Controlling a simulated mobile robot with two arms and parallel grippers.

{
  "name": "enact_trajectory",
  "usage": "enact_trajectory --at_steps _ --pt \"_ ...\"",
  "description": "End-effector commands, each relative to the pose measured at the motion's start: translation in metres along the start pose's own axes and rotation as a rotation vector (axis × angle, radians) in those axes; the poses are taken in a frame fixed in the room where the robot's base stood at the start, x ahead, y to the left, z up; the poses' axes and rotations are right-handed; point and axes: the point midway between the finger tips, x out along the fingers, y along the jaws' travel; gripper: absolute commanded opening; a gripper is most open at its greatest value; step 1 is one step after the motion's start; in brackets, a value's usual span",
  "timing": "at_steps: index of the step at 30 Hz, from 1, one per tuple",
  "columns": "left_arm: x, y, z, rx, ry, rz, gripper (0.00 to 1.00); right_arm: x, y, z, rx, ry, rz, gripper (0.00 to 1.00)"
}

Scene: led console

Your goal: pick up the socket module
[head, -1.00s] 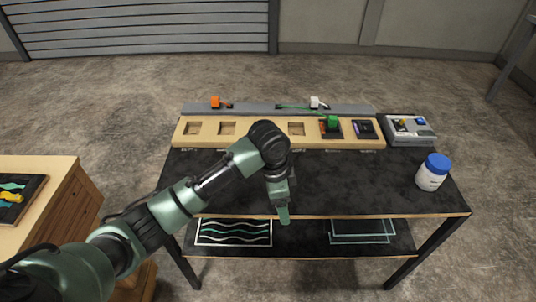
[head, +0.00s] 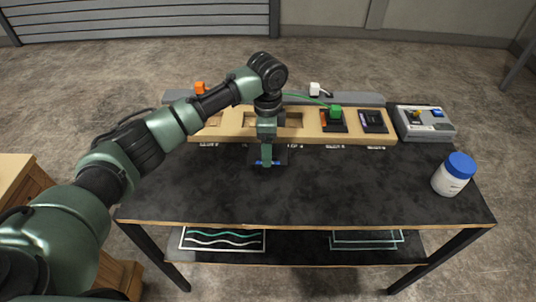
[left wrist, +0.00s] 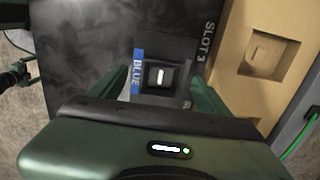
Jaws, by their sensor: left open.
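The socket module is a dark square block with a blue label reading BLUE and a pale slot in its middle. It lies on the black tabletop in front of the wooden slot board, and shows between the fingers in the left wrist view (left wrist: 160,77). In the head view the gripper partly hides the module (head: 281,157). My left gripper (head: 267,162) points down over it, open. In the left wrist view its green fingers (left wrist: 160,92) stand on either side of the module. Contact cannot be told. My right gripper is not in view.
The wooden board (head: 355,140) has empty recesses and, at right, a module with a green plug (head: 336,112) and another dark module (head: 374,121). A grey console (head: 427,122) and a blue-lidded jar (head: 454,174) stand at right. The front tabletop is clear.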

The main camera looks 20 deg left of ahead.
Motion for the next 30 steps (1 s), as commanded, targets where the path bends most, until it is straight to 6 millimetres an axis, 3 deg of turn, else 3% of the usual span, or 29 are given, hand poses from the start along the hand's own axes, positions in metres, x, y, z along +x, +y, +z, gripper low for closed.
enact_trajectory --at_steps 6,14,20,30 --pt "0.028 0.001 -0.001 0.001 0.000 0.001 0.77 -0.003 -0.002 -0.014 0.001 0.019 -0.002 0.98" --pt "0.032 0.001 -0.001 0.001 0.000 -0.001 0.77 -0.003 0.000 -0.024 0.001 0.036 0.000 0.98" --pt "0.032 0.001 -0.001 0.001 0.000 0.000 0.25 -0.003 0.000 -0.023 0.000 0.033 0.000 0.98" --pt "0.027 0.001 -0.001 0.001 0.001 -0.002 0.25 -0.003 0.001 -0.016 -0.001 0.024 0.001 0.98"
